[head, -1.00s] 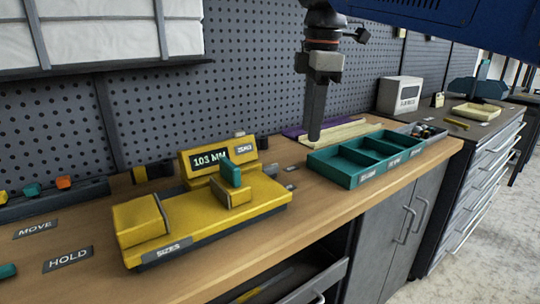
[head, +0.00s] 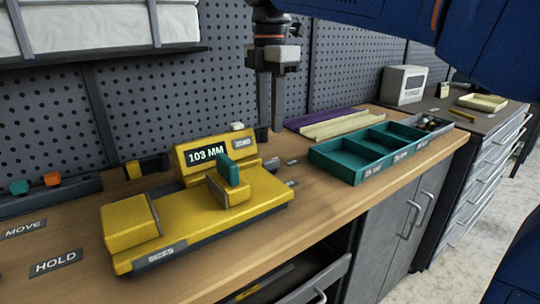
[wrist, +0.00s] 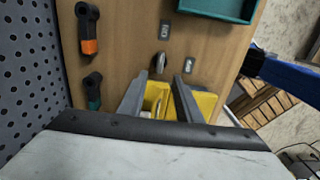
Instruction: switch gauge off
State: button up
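The yellow gauge (head: 180,222) sits on the wooden bench with its display (head: 206,154) lit and reading 103 MM. A teal block (head: 229,171) stands at its slide, and a pale knob (head: 237,126) shows on top of the display housing. My gripper (head: 270,131) points down, empty, behind and right of the gauge. In the wrist view my gripper (wrist: 155,100) has its fingers apart, with yellow gauge parts (wrist: 207,103) below them. A small grey upright piece (wrist: 159,63) shows just beyond the fingertips; I cannot tell whether it is a switch.
A teal divided tray (head: 368,152) stands right of the gauge, with pale and purple strips (head: 335,122) behind it. The pegboard wall (head: 340,65) is close behind. Orange-ended (wrist: 89,46) and teal-ended (wrist: 93,99) dark pieces show at left in the wrist view. Bare wood lies along the front edge.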

aim_at(270, 160)
notch_tip(270, 160, down, 10)
dwell(0.5)
grip_shut()
